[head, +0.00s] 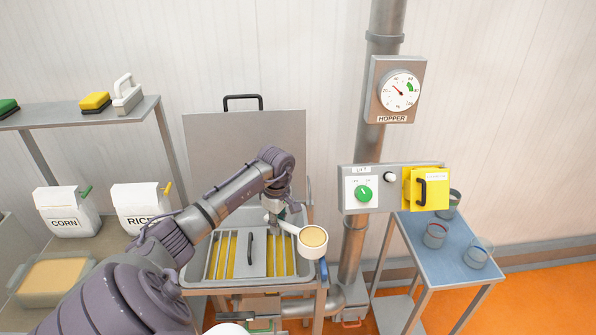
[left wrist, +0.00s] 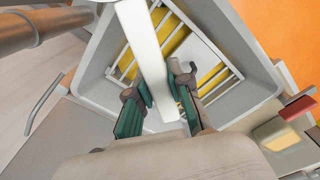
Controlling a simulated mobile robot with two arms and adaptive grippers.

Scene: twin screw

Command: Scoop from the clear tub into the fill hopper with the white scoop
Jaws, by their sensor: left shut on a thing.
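My left gripper (head: 281,212) is shut on the handle of the white scoop (head: 314,247). The scoop's bowl is level and full of a tan material, above the right side of the fill hopper (head: 196,284). The hopper's lid is raised behind it, and yellow shows between the bars of its grate. In the left wrist view my left gripper (left wrist: 162,98) has its green fingers on the scoop's white handle (left wrist: 143,38), with the grate below; the bowl is out of that view. The clear tub (head: 30,300) with tan material stands at the far left. My right gripper is not in view.
Corn (head: 66,212) and rice (head: 138,208) bags stand behind the tub. A shelf (head: 60,116) above holds brushes. A control panel (head: 352,208) and pipe stand right of the hopper. A blue-topped table (head: 440,268) with several cups is farther right.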

